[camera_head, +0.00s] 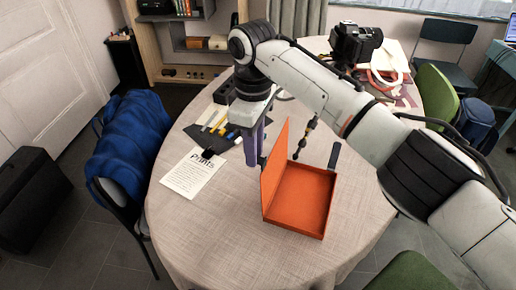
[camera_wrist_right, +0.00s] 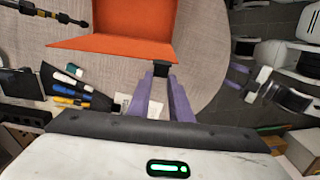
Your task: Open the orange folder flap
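The orange folder (camera_head: 300,197) lies on the table as a shallow open tray, also in the right wrist view (camera_wrist_right: 125,17). Its orange flap (camera_head: 275,166) stands up steeply along the tray's left side; it also shows in the wrist view (camera_wrist_right: 110,44). A small black tab (camera_wrist_right: 160,69) sits at the flap's edge. My right gripper (camera_head: 252,163) points down just left of the flap. In the wrist view its purple fingers (camera_wrist_right: 164,78) show a gap, with the tab at their tips; whether they touch it is unclear.
A paper marked "Prints" (camera_head: 190,174) and a dark pouch with several tools (camera_head: 216,127) lie left of the folder. A dark rod (camera_head: 304,138) is behind the tray. A camera (camera_head: 354,43) stands at the back. The table's front (camera_head: 225,245) is clear.

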